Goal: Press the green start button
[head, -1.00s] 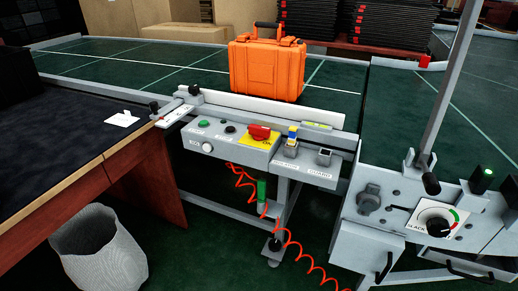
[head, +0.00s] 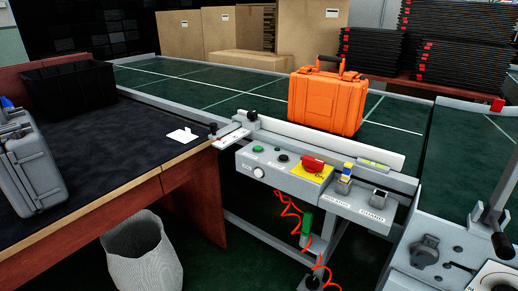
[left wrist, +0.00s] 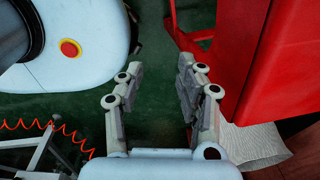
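The green start button (head: 258,149) is a small round green cap on the grey control box (head: 285,172) at the conveyor's front edge. A black button (head: 283,157), a red switch on a yellow plate (head: 313,165) and a white round knob (head: 259,172) share the box. Neither gripper shows in the head view. In the left wrist view my left gripper (left wrist: 155,85) is open and empty, its fingers apart above the green floor. The green button does not show there. My right gripper is not in view.
An orange case (head: 327,100) stands on the green conveyor. A dark-topped table (head: 100,150) with a grey case (head: 36,160) and black bin (head: 70,85) is at left. A wastebasket (head: 142,255) stands below. A red coiled cord (head: 291,208) hangs under the box.

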